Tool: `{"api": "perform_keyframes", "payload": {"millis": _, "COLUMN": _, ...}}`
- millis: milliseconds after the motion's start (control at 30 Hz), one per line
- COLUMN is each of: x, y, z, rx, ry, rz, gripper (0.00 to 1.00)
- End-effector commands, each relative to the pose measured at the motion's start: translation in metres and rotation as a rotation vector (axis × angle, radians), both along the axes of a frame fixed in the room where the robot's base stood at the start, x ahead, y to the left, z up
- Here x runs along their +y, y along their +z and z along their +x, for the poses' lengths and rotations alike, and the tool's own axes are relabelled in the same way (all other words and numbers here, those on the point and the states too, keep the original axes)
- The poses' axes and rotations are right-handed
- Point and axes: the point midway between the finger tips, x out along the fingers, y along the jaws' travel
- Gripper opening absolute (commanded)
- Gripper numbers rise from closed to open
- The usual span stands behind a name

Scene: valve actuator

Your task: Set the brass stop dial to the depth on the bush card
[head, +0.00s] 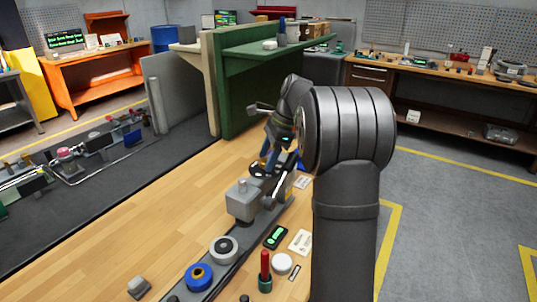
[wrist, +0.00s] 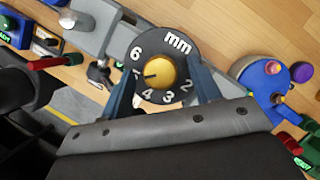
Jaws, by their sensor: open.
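The brass knob (wrist: 160,72) sits at the centre of a dark round dial plate (wrist: 177,61) marked "mm", with 6, 4, 3 and 2 readable. A dark line on the knob points left in the wrist view, toward a partly covered figure between 6 and 4. My gripper (wrist: 163,70) is open, its two blue fingers on either side of the knob and over the plate; whether they touch the knob I cannot tell. In the head view my gripper (head: 268,168) is low over the bench fixture, largely covering the dial. A white card (head: 300,241) lies right of the rail; its print is too small to read.
A grey block (head: 242,201) stands on the rail beside my gripper. A blue ring (head: 199,276), a grey-white ring (head: 223,250), a red-handled tool (head: 265,270) and a dark display (head: 276,236) are nearer. The wooden bench top (head: 150,235) at left is mostly clear.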

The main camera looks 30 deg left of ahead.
Motion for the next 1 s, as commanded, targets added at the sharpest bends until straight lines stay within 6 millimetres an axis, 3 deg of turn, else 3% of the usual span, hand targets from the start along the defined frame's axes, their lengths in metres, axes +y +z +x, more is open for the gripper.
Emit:
{"api": "perform_keyframes", "payload": {"millis": 233, "x": -0.005, "y": 0.020, "z": 0.006, "rx": -0.003, "ry": -0.002, "rz": 0.003, "gripper": 0.57}}
{"api": "perform_keyframes", "payload": {"millis": 700, "x": -0.035, "y": 0.121, "z": 0.036, "rx": -0.002, "ry": -0.001, "rz": 0.002, "gripper": 0.57}}
{"api": "perform_keyframes", "payload": {"millis": 1000, "x": -0.045, "y": 0.156, "z": 0.046, "rx": -0.002, "ry": -0.001, "rz": 0.001, "gripper": 0.57}}
